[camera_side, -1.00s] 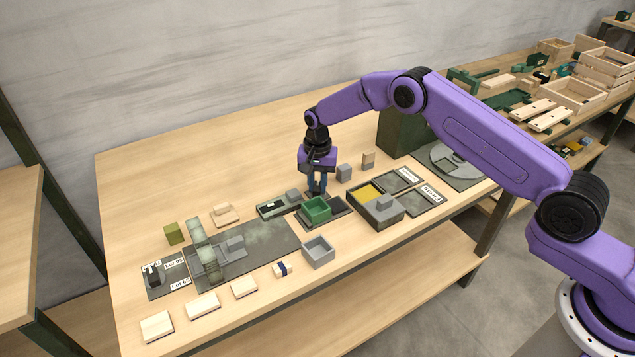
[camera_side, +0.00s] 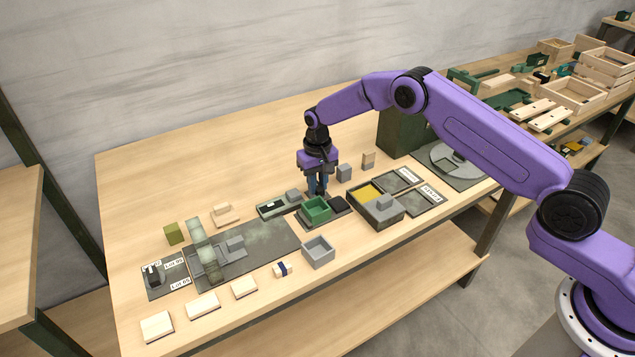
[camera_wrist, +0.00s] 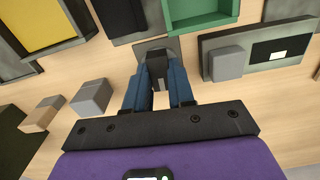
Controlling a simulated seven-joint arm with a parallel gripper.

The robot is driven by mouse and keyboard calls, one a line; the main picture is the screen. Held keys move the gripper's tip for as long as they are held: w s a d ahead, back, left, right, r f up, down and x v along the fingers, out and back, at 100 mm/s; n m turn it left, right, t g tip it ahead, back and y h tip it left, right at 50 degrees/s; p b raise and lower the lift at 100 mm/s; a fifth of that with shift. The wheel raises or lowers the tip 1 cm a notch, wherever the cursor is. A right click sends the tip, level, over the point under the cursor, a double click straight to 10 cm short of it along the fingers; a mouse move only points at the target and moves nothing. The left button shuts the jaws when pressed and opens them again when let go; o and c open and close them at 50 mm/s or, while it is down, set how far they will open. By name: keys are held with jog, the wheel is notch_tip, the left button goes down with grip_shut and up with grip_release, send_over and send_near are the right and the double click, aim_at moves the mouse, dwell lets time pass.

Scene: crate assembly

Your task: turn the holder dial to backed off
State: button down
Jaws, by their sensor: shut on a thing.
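My gripper (camera_side: 317,192) points down at the holder's far edge, behind the green box. In the wrist view its blue fingers (camera_wrist: 160,88) are shut on a small dark grey dial (camera_wrist: 157,60) at the plate's edge. The fingers hide part of the dial, and I see no mark of its setting.
A grey block (camera_side: 344,173) and a wooden block (camera_side: 368,160) stand behind to the right. A plate with a grey block and a white label (camera_side: 270,206) lies close on the left. A tray with a yellow inset (camera_side: 374,206) is right. The bench behind is clear.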

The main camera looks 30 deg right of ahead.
aim_at(318, 186)
jog(key=shift+r, duration=0.1)
dwell(0.3)
jog(key=c, duration=1)
grip_release()
jog(key=shift+o, duration=0.2)
notch_tip(318, 186, up, 17)
jog(key=shift+r, duration=0.2)
